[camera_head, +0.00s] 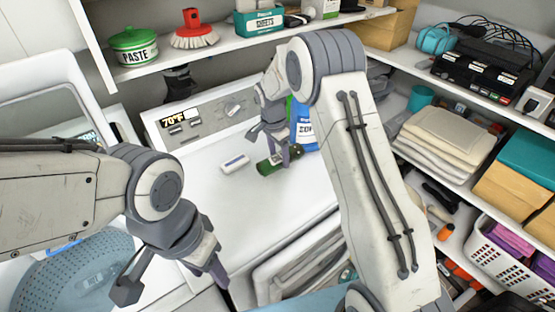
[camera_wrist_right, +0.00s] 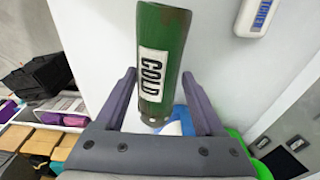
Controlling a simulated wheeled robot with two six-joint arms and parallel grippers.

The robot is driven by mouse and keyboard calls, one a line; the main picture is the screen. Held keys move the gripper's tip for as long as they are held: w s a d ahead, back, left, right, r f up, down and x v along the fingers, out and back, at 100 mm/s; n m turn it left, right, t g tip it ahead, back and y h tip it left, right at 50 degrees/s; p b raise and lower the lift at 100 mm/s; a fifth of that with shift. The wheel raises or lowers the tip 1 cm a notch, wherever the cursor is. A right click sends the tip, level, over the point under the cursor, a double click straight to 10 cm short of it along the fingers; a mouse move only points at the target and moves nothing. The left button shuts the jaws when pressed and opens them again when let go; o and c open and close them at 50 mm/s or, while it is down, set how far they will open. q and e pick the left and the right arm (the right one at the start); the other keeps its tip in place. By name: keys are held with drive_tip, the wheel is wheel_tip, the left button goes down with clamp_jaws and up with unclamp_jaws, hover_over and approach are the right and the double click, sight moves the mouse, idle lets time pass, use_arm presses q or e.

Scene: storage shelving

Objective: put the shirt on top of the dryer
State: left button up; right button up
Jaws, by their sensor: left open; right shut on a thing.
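The dryer (camera_head: 285,215) is the white machine in the middle, with a flat top and a control panel (camera_head: 205,117) at its back. My right gripper (camera_head: 272,152) is over the dryer top, shut on a green cylinder labelled COLD (camera_wrist_right: 163,55), which also shows in the head view (camera_head: 268,166). My left gripper (camera_head: 172,285) is open and empty at the front left of the dryer. No shirt can be made out for certain. Folded purple cloth (camera_head: 515,245) lies in a white basket (camera_head: 483,262) at the lower right.
A small white item (camera_head: 235,163) lies on the dryer top by the cylinder. A blue and white bag (camera_head: 306,128) stands behind. A shelf with a green PASTE tin (camera_head: 134,45) overhangs the back. Folded cream cloths (camera_head: 446,140) sit on the right shelf. The dryer's front top is clear.

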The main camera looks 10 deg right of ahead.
sight(278, 163)
drive_tip(key=shift+w+f, duration=0.15)
drive_tip(key=shift+w, duration=0.05)
wheel_tip(278, 163, down, 3)
drive_tip(key=shift+p, duration=0.9)
drive_tip(key=shift+f, duration=0.55)
drive_tip(key=shift+f, duration=0.1)
drive_tip(key=o, duration=1.5)
